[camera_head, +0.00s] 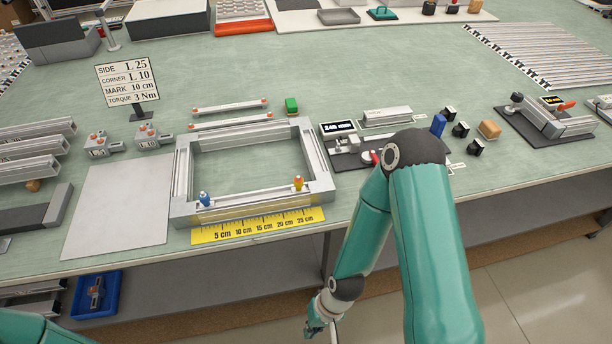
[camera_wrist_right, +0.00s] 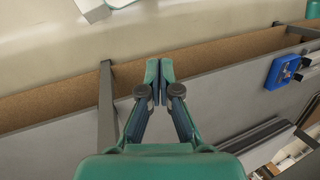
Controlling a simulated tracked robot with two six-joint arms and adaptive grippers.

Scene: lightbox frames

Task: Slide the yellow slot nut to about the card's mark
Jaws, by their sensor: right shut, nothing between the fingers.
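The yellow slot nut (camera_head: 298,183) sits on the front rail of the aluminium frame (camera_head: 250,201), near its right end, above roughly the 25 cm label. A blue slot nut (camera_head: 205,198) sits at the left end of the same rail. A yellow ruler (camera_head: 258,226) lies along the table edge in front of the frame. The card (camera_head: 127,83) reads MARK 10 cm. My right gripper (camera_head: 316,328) hangs low in front of the table, well away from the nut. In the right wrist view, my right gripper (camera_wrist_right: 159,80) is shut and empty. Only part of my left arm shows.
A grey plate (camera_head: 120,205) lies left of the frame. A blue bin (camera_head: 95,295) is on the lower shelf, also seen in the wrist view (camera_wrist_right: 283,71).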

